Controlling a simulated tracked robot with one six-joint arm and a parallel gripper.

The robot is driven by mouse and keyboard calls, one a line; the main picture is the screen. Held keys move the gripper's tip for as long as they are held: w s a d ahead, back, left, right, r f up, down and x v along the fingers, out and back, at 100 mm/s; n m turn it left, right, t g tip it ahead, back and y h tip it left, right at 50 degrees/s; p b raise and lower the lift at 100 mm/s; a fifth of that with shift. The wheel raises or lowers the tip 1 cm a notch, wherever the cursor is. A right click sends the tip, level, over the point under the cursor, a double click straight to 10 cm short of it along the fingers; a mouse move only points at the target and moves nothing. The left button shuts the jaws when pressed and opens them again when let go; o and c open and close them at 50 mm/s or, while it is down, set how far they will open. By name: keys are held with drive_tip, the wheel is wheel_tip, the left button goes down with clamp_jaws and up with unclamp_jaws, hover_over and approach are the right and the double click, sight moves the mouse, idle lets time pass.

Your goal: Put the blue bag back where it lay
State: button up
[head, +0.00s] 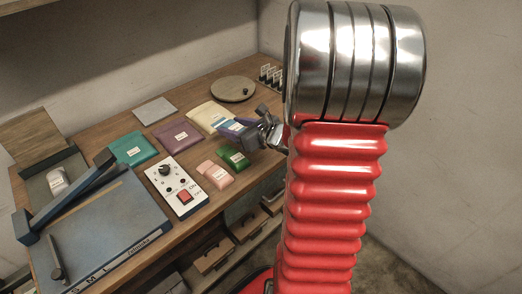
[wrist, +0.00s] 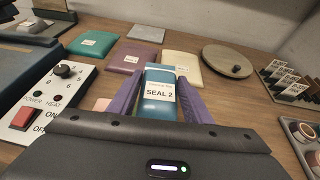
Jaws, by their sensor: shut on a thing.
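The blue bag (wrist: 160,110) has a white label reading "SEAL 2". It sits between the two purple fingers of my gripper (wrist: 160,98), which is shut on it. In the head view my gripper (head: 243,134) is over the right part of the wooden table, and the blue bag (head: 230,126) shows only in part at its fingers. Behind it lies the cream bag (head: 203,113). The green bag (head: 234,158) is just in front of the gripper. The height of the blue bag above the table is hard to tell.
A purple bag (head: 165,137), a teal bag (head: 128,150) and a pink bag (head: 217,175) lie on the table (head: 105,123). A white control box (head: 181,178) stands in front. A round board (head: 233,88) and a card rack (head: 269,75) are at the back right.

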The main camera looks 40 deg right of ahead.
drive_tip(key=m, duration=0.1)
hover_over(263, 154)
drive_tip(key=shift+w+h, duration=0.1)
drive_tip(key=shift+h, duration=0.3)
drive_tip(key=shift+f, duration=0.1)
drive_tip(key=shift+f, duration=2.8)
drive_tip(key=shift+f, duration=2.1)
drive_tip(key=o, duration=1.2)
drive_tip(key=shift+f, duration=0.1)
drive_tip(key=shift+c, duration=0.2)
